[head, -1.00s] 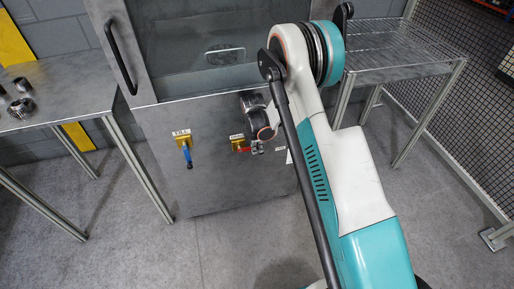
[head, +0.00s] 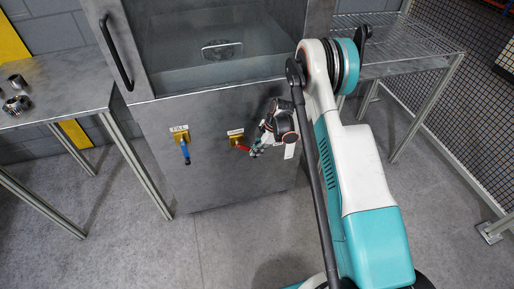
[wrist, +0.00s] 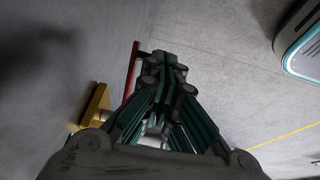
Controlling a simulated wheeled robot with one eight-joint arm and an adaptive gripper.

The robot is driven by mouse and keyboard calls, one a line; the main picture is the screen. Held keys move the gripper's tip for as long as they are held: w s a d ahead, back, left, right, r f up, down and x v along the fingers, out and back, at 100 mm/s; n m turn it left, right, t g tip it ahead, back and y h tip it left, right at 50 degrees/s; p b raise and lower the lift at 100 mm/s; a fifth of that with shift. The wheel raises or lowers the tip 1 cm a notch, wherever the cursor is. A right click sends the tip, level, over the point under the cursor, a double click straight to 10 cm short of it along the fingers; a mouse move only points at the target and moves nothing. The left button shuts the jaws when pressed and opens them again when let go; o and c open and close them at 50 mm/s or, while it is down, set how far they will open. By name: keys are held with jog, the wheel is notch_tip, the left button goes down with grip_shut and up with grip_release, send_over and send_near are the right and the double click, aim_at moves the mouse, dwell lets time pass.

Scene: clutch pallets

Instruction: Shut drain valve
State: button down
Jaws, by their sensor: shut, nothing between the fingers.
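The drain valve (head: 237,142) is on the front panel of the grey cabinet, right of the fill valve. It has a yellow body and a red lever (head: 243,148) that points right and slightly down. My gripper (head: 255,152) is beside the lever's right end. In the wrist view the fingers of my gripper (wrist: 166,66) are shut with nothing between them. The red lever (wrist: 131,72) runs along their left side, close to them, and I cannot tell if they touch. The yellow valve body (wrist: 96,110) is at lower left, partly hidden by my gripper.
The fill valve (head: 184,149) has a blue lever pointing down. The grey cabinet (head: 210,185) has a glass-fronted chamber above. A table (head: 60,95) with metal rings stands left, and a wire rack (head: 400,50) stands right. The floor in front is clear.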

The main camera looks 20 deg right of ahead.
jog(key=shift+a+f, duration=0.1)
jog(key=shift+f, duration=0.6)
jog(key=shift+x, duration=0.85)
jog(key=shift+a+f, duration=1.05)
jog(key=shift+a, duration=0.35)
